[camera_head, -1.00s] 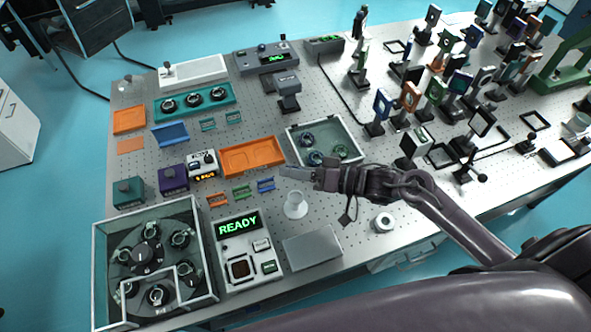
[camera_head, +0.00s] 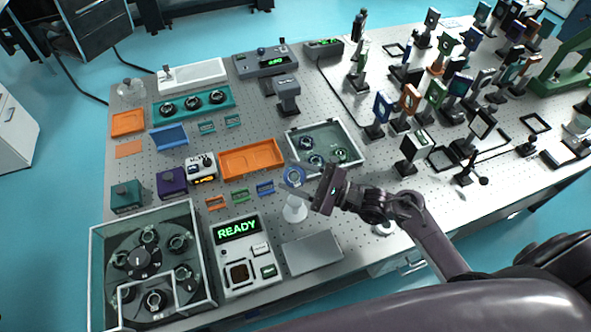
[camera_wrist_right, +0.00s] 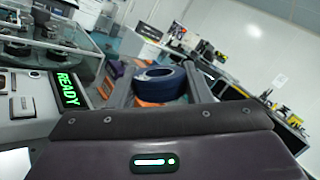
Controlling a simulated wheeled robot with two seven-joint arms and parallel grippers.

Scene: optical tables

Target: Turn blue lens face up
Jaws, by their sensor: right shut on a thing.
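The blue lens (camera_head: 294,176) is a blue ring held between the fingers of my right gripper (camera_head: 297,180), above a white round stand (camera_head: 295,211). In the head view its open ring shows toward the camera. In the right wrist view the blue lens (camera_wrist_right: 159,78) sits between the two fingers of my right gripper (camera_wrist_right: 160,84), which is shut on it. I cannot tell which face of the lens is up. My left gripper is out of view.
A clear-walled tray (camera_head: 352,137) with dark ring lenses lies behind the gripper. An orange tray (camera_head: 252,158) is to the left. A device reading READY (camera_head: 237,229) and a grey plate (camera_head: 312,252) are in front. Many mounted optics stand at the right.

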